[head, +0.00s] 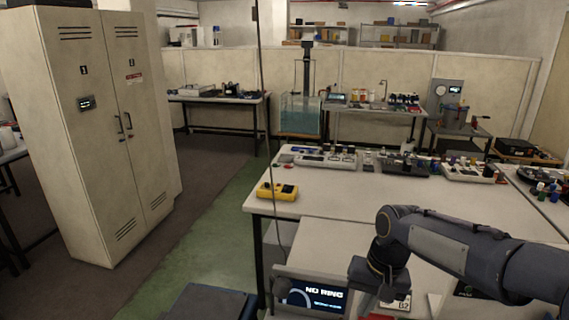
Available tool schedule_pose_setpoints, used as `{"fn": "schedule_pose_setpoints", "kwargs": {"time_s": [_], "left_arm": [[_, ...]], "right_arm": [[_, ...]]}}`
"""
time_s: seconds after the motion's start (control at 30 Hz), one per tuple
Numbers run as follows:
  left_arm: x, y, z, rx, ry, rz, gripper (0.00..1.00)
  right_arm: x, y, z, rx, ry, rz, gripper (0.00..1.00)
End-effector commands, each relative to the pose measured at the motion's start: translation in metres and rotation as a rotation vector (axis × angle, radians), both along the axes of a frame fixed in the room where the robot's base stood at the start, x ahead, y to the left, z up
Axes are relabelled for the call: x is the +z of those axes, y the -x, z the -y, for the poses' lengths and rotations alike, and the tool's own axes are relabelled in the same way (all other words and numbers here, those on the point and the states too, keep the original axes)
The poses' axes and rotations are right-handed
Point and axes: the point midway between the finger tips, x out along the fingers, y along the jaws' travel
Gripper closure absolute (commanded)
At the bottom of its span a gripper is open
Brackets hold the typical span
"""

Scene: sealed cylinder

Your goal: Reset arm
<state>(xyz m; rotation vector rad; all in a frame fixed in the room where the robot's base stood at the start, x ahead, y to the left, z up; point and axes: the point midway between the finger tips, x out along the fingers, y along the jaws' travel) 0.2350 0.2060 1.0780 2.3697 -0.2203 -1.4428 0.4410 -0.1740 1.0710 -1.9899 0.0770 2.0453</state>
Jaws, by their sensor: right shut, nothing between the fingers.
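My right arm comes in from the right and bends down at the front of the table. My right gripper (372,300) is low in the head view, beside the display unit. Its fingers are small and partly hidden by the wrist; it is shut and holds nothing. The display unit (318,297) has a dark screen that reads "NO RING". A label marked "B2" (403,305) shows just right of the gripper. My left gripper is out of view. I cannot make out a sealed cylinder.
A white table (345,190) carries a yellow meter (277,191) at its left edge and racks with several small items along its back. A tall cabinet (95,130) stands at the left. Green floor (200,262) lies clear between cabinet and table.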

Motion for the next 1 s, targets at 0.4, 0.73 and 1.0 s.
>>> {"fn": "schedule_pose_setpoints", "kwargs": {"time_s": [0.4, 0.73, 1.0], "left_arm": [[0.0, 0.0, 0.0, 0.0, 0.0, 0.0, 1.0], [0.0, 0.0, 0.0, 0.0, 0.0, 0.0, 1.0], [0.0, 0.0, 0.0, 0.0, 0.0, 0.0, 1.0]], "right_arm": [[0.031, 0.143, 0.04, 0.026, -0.179, 0.33, 1.0], [0.009, 0.202, 0.033, 0.044, -0.15, 0.511, 1.0], [0.007, 0.206, 0.032, 0.046, -0.145, 0.523, 1.0]]}}
